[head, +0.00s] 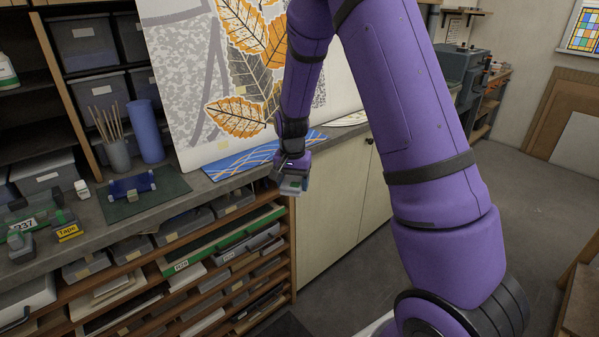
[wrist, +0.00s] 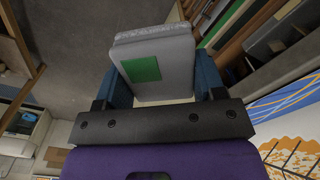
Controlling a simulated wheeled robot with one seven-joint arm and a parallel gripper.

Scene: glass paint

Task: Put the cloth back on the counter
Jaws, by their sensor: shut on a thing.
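My gripper (head: 293,183) is shut on a grey folded-looking thing with a green patch (wrist: 160,62). This thing has a pale, fuzzy-looking edge and may be the cloth; I cannot tell for sure. In the wrist view it sits between the two blue fingers. In the head view my gripper hangs just off the front edge of the counter (head: 165,212), with the held thing small and partly hidden. A blue sheet with white and orange lines (head: 235,170) lies flat on the counter, beside and behind my gripper.
A dark mat (head: 150,207) with a blue holder (head: 132,186), a blue roll (head: 144,131) and a cup of sticks (head: 117,155) are left of the sheet. A large leaf-patterned panel (head: 195,85) stands behind. Shelves of trays (head: 215,243) are below the counter; cabinets (head: 330,210) are right.

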